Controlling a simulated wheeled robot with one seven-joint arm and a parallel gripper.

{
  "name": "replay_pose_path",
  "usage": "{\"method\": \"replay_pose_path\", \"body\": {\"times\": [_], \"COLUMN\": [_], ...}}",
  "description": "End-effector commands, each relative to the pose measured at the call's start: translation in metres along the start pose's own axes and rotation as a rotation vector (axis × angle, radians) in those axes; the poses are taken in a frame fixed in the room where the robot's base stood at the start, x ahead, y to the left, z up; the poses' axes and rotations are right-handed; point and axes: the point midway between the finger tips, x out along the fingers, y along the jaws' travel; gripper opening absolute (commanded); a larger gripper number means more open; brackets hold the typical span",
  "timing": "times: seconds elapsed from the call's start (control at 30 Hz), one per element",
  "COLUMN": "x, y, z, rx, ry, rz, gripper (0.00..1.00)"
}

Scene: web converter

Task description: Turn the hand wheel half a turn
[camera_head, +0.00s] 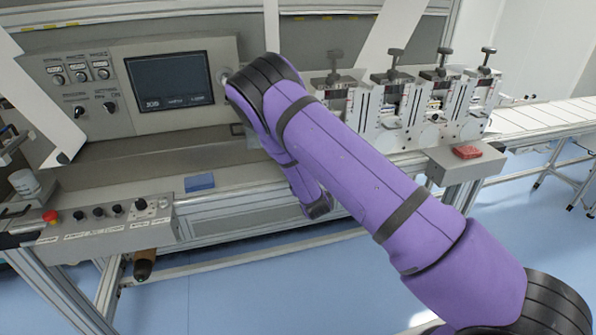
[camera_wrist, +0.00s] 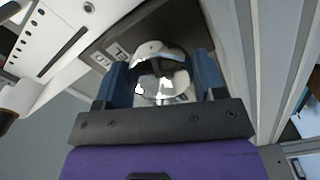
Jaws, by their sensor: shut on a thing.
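In the wrist view, my gripper (camera_wrist: 162,82) has its two blue fingers closed on either side of a pale, shiny, rounded piece, which looks like the hand wheel (camera_wrist: 150,50). The curved upper rim of the wheel shows between and beyond the fingers. Its lower part is hidden by the dark gripper body, and dark gaps and bright glints make its exact shape hard to tell. A dark plate with small white labels lies behind it. In the head view, my purple arm reaches across the machine and hides the wheel and the fingers.
A control panel with a screen (camera_head: 168,80) stands at the back left. Several slitting units with black knobs (camera_head: 440,72) stand at the right. Blue floor is open in front.

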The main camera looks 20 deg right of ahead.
Motion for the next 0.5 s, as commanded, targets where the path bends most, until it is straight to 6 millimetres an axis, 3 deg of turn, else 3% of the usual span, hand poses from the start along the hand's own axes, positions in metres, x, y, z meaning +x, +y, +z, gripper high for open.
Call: {"method": "replay_pose_path", "body": {"times": [0.5], "x": [-0.0006], "y": [-0.0007], "z": [0.0006], "rx": [0.492], "ry": [-0.002], "rz": [-0.002], "gripper": [0.40]}}
